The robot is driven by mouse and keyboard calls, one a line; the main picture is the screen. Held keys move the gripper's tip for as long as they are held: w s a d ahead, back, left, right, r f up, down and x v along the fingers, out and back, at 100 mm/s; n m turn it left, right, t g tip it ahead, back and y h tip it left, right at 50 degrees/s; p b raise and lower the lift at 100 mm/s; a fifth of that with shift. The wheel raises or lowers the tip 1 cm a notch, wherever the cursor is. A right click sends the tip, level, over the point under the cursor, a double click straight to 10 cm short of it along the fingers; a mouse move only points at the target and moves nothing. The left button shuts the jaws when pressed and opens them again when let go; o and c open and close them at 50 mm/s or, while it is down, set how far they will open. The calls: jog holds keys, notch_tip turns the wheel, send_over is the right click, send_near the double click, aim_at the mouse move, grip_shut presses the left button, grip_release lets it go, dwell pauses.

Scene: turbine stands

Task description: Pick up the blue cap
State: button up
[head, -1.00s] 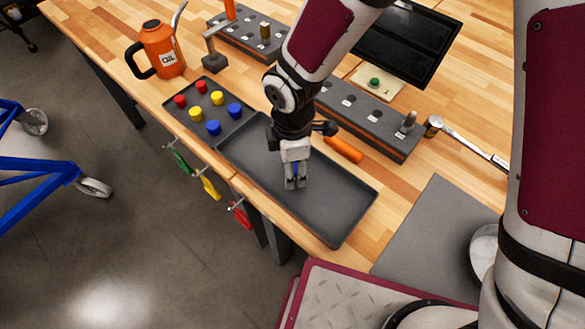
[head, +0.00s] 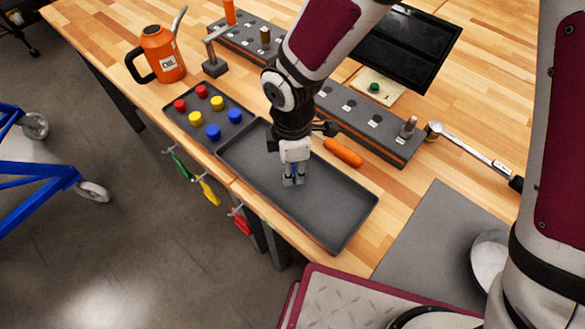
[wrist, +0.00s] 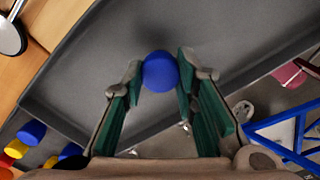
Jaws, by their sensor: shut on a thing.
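A round blue cap (wrist: 160,72) sits between my two fingertips in the wrist view. My gripper (wrist: 159,80) is shut on it. In the head view my gripper (head: 293,181) points down over the large dark grey tray (head: 335,215), near its middle. Only a sliver of the held cap shows there between the fingers. I cannot tell whether the cap touches the tray floor. Two other blue caps (head: 213,132) stand in the small tray (head: 183,125) to the left, with red caps (head: 180,105) and yellow caps (head: 196,118).
An orange can (head: 162,52) stands at the back left. An orange-handled tool (head: 343,152) lies behind the large tray. A dark block with holes (head: 375,125) stands behind it. A ratchet wrench (head: 470,150) lies to the right. A grey mat (head: 440,235) lies at the front right.

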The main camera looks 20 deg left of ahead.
notch_tip(320, 180, up, 2)
jog(key=shift+s+d+r, duration=0.1)
jog(key=shift+d, duration=0.05)
jog(key=s+d, duration=0.2)
jog(key=s, duration=0.1)
jog(key=s+d+r, duration=0.1)
jog(key=s+d, duration=0.2)
jog(key=s, duration=0.1)
jog(key=s+d, duration=0.2)
jog(key=s, duration=0.1)
jog(key=shift+s+d+r, duration=0.15)
jog(key=shift+s+d, duration=0.1)
jog(key=shift+d, duration=0.05)
jog(key=shift+s+d+r+p, duration=0.1)
jog(key=shift+s+p, duration=0.15)
jog(key=shift+p, duration=0.3)
jog(key=p, duration=0.3)
jog(key=shift+s+d+r, duration=0.1)
jog(key=shift+s+d, duration=0.2)
jog(key=shift+s, duration=0.1)
jog(key=shift+s+d+p, duration=0.35)
jog(key=shift+s+p, duration=0.05)
jog(key=shift+p, duration=0.85)
jog(key=shift+o, duration=0.2)
jog(key=shift+f, duration=0.2)
grip_shut()
